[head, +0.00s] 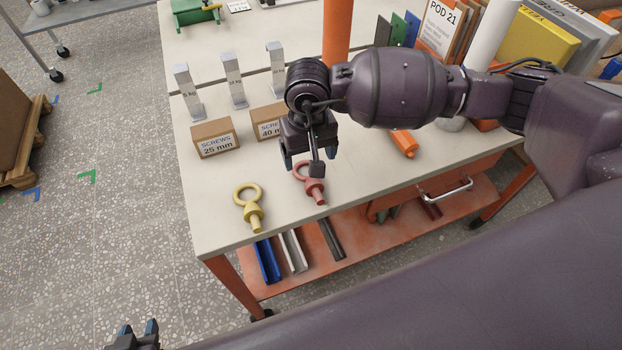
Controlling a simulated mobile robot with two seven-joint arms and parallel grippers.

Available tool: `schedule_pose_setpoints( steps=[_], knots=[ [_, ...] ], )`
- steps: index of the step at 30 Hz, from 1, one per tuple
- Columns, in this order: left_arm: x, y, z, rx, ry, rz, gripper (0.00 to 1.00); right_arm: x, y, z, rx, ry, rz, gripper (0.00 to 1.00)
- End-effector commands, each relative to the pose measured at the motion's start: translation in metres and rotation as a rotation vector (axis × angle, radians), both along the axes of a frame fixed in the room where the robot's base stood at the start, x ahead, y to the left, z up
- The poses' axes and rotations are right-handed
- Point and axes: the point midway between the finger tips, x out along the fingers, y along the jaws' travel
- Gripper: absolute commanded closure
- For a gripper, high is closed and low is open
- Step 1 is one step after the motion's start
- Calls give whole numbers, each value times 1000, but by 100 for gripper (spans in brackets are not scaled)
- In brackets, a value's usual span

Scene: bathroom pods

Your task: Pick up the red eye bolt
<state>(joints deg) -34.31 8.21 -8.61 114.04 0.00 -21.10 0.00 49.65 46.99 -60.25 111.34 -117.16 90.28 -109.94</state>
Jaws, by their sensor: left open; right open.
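The red eye bolt (316,189) lies on the light tabletop near the front edge, its ring toward the back and its shank toward the front. My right gripper (302,165) hangs above the table at the bolt's ring, open, with its fingers pointing down. One finger overlaps part of the ring in the picture, and I cannot tell whether they touch. My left gripper (136,334) shows only at the bottom left edge, over the floor, open and far from the bolt.
A yellow eye bolt (251,207) lies left of the red one. Boxes of 25 mm screws (215,139) and 40 mm screws (267,122) stand behind. An orange post (337,30) rises at the back. An orange object (404,143) lies right. A lower shelf (375,243) holds coloured channels.

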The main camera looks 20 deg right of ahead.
Motion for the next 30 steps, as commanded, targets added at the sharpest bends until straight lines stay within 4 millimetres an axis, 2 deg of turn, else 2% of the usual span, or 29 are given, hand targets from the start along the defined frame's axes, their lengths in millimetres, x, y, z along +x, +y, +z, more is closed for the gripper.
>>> schedule_pose_setpoints(
  steps=[5, 15, 25, 26, 30],
  knots=[
    [1, 0, 1, 0, -1, 0, 57, 0, 1, -9, 2, 1, 0, 19],
    [1, 0, 4, -1, -4, 0, 57, -1, 1, -52, 3, 3, -2, 19],
    [-1, 0, 2, 0, 1, 1, 57, -1, 1, -58, 2, 0, 0, 19],
    [-2, 0, 2, -1, 1, 2, 57, -1, 1, -58, 2, 0, 0, 20],
    [-2, 0, 2, -1, 3, 2, 57, -1, 1, -58, 2, 0, 0, 42]
  ],
)
